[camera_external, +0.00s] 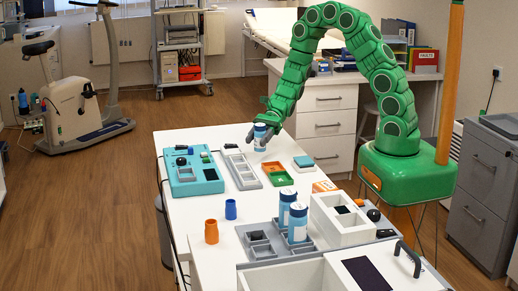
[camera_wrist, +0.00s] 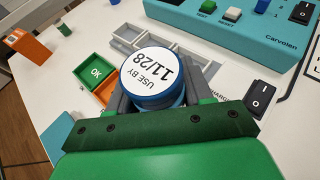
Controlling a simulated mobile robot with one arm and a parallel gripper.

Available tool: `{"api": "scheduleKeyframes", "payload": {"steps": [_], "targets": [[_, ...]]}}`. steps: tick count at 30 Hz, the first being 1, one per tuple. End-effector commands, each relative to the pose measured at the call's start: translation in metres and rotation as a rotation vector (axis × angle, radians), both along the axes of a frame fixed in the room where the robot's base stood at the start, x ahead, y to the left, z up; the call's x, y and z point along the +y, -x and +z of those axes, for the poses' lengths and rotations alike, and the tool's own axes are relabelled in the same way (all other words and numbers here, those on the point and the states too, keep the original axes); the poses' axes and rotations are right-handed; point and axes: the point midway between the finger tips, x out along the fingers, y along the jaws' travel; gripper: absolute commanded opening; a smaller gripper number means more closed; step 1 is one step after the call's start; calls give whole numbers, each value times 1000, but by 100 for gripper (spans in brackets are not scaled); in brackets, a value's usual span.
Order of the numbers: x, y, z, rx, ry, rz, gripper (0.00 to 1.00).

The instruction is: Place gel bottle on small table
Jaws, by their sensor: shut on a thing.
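A white and blue bottle (camera_external: 261,139), likely the gel bottle, is held upright by my gripper (camera_external: 264,122) over the far part of the white table (camera_external: 215,213). In the wrist view, its white lid (camera_wrist: 152,75) reads "USE BY 11/28" and sits between my grey fingers. My gripper is shut on it. I cannot tell if its base touches the surface. Two similar bottles (camera_external: 298,220) stand in a grey rack (camera_external: 261,247) at the front. Which surface counts as the small table is unclear.
A teal console (camera_external: 193,178) and a grey compartment tray (camera_external: 240,170) lie left of the bottle. Green and orange bins (camera_external: 276,173) lie just in front. A white desk (camera_external: 327,118) is behind.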

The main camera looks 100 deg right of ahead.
Motion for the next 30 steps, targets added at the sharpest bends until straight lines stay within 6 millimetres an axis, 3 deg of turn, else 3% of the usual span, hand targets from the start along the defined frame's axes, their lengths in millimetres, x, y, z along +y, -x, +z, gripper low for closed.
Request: {"api": "scheduleKeyframes", "payload": {"steps": [15, 29, 30], "targets": [[0, 0, -34, 2, -2, -1, 11], [0, 0, -40, 0, -1, 0, 11], [0, 0, -39, 0, 0, 0, 56]]}}
